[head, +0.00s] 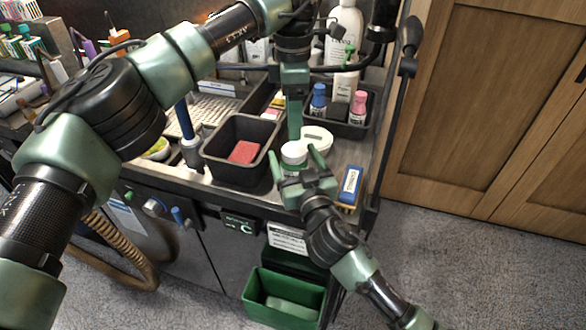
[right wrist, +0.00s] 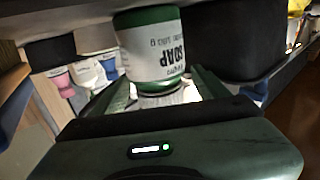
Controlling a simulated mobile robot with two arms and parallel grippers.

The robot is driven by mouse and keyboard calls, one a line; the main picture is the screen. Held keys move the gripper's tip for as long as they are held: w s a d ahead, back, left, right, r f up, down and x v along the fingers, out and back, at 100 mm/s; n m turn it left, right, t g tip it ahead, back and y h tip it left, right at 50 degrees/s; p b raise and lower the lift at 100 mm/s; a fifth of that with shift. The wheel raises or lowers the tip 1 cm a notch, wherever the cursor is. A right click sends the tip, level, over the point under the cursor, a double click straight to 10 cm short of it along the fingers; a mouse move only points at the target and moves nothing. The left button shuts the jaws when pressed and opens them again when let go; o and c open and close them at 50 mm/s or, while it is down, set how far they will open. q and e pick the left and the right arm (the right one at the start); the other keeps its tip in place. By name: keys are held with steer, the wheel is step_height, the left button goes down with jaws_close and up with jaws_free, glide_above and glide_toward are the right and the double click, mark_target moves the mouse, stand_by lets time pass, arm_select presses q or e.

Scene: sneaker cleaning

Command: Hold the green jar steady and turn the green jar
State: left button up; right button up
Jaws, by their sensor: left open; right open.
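The green jar (head: 293,158) stands on the worktop near its front edge, with a white top and green lower part in the head view. In the right wrist view the jar (right wrist: 150,50) shows a white label reading SOAP, upside down, between green bands. My right gripper (head: 295,152) is open, its two fingers on either side of the jar; I cannot tell if they touch it. My left gripper (head: 294,130) points down from above, just over the jar. It is open, though its fingers overlap in this view.
A black bin (head: 215,152) with a red sponge (head: 243,152) stands left of the jar. A round white container (head: 317,136) is close behind it. A tray of bottles (head: 345,127) is behind. A green bin (head: 285,285) is below.

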mark_target(294, 149)
steer(key=shift+w+a, duration=0.1)
steer(key=shift+w, duration=0.35)
arm_select(q)
steer(key=shift+s+d+r, duration=0.15)
steer(key=shift+s+d, duration=0.05)
steer(key=shift+s, duration=0.05)
arm_select(e)
steer(key=shift+s+r, duration=0.1)
steer(key=shift+r, duration=0.1)
arm_select(q)
steer(key=shift+w, duration=0.2)
arm_select(e)
steer(key=shift+f, duration=0.1)
steer(key=c, duration=1)
jaws_close()
arm_select(q)
steer(key=shift+s+f, duration=0.1)
steer(key=shift+f, duration=3.95)
